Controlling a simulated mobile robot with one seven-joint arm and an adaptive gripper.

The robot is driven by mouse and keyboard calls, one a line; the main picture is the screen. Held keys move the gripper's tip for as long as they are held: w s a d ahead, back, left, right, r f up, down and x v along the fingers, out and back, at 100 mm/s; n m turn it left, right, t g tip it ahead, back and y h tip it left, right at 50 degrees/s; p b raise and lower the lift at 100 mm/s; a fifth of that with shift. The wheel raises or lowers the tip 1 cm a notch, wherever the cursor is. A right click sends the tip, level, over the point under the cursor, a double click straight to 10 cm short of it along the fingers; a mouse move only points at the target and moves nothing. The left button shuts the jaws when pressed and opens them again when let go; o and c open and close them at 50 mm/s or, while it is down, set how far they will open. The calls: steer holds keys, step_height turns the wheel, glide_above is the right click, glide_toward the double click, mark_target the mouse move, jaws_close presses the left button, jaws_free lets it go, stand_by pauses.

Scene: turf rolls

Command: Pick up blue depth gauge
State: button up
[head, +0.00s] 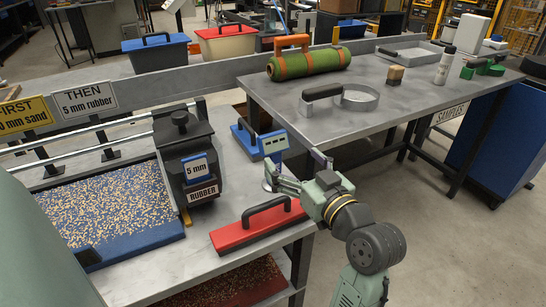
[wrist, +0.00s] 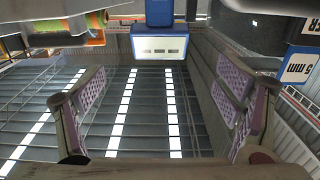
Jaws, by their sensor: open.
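The blue depth gauge (head: 273,142) stands upright near the right edge of the left bench, with a pale display panel on its head and a metal lower part. My gripper (head: 297,168) is just to the right of the gauge, with its fingers spread and nothing held. One finger partly covers the gauge's lower part in the head view. In the wrist view, the gauge's blue head and pale panel (wrist: 160,46) show at the top centre, beyond the open fingers. I cannot tell whether a finger touches it.
A red float (head: 258,231) lies in front of the gauge, and a blue float (head: 241,139) behind it. A dark rubber hopper (head: 186,150) stands left. The grey table (head: 300,114) behind bears a turf roll (head: 310,62) and a metal ring (head: 359,98).

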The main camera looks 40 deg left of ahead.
mark_target(275, 141)
steer(key=x, duration=0.3)
steer(key=shift+w+r, duration=0.1)
steer(key=shift+w, duration=0.1)
steer(key=shift+p+x, duration=0.6)
steer(key=shift+x, duration=0.4)
steer(key=p+x, duration=0.1)
steer(key=x, duration=0.3)
steer(key=shift+a, duration=0.25)
steer(key=c, duration=1.9)
steer(key=shift+c, duration=0.5)
